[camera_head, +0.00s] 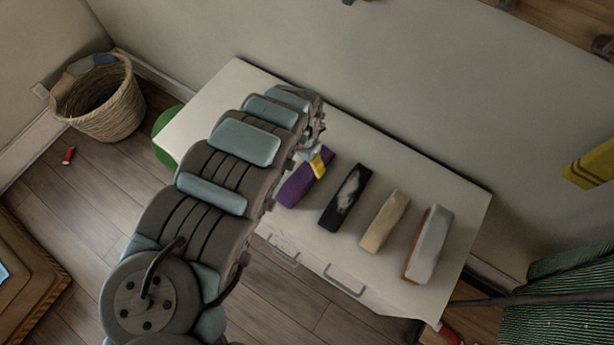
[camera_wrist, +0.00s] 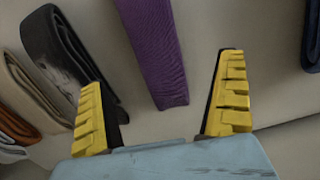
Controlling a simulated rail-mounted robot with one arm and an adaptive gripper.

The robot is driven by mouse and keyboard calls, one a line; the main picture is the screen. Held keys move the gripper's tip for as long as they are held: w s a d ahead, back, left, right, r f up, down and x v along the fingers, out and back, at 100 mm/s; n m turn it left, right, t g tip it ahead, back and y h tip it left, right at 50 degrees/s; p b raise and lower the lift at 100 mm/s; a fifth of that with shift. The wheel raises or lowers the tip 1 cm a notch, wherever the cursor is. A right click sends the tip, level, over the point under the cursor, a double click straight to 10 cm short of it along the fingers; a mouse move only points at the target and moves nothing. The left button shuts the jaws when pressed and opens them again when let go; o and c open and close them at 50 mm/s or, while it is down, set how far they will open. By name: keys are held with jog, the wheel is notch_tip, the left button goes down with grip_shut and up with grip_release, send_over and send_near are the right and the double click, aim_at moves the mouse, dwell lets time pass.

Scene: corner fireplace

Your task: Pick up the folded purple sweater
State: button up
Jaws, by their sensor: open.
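My gripper (camera_wrist: 165,95) is open and empty, with the fingers spread wider than the sweater. In the head view a yellow fingertip (camera_head: 319,165) shows over the sweater's upper end. I cannot tell whether it touches.
On the white cabinet (camera_head: 205,100), a black folded garment (camera_head: 347,198) lies right of the sweater, then a beige one (camera_head: 385,221) and a grey-and-orange one (camera_head: 428,245). The wall runs behind. A wicker basket (camera_head: 112,112) stands on the floor at left.

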aim_at(308, 171)
notch_tip(308, 171, down, 2)
jog(key=shift+d+f+b, duration=0.15)
jog(key=shift+f+b, duration=0.1)
jog(key=shift+b, duration=0.3)
jog(key=shift+f, duration=0.8)
jog(key=shift+w+d+f+b, duration=0.1)
jog(key=shift+d+f+b, duration=0.15)
jog(key=shift+f, duration=0.65)
jog(key=shift+d+f+b, duration=0.2)
jog(key=shift+f+b, duration=0.05)
jog(key=shift+f, duration=0.6)
jog(key=shift+a+f, duration=0.1)
jog(key=shift+f, duration=0.75)
jog(key=c, duration=1.2)
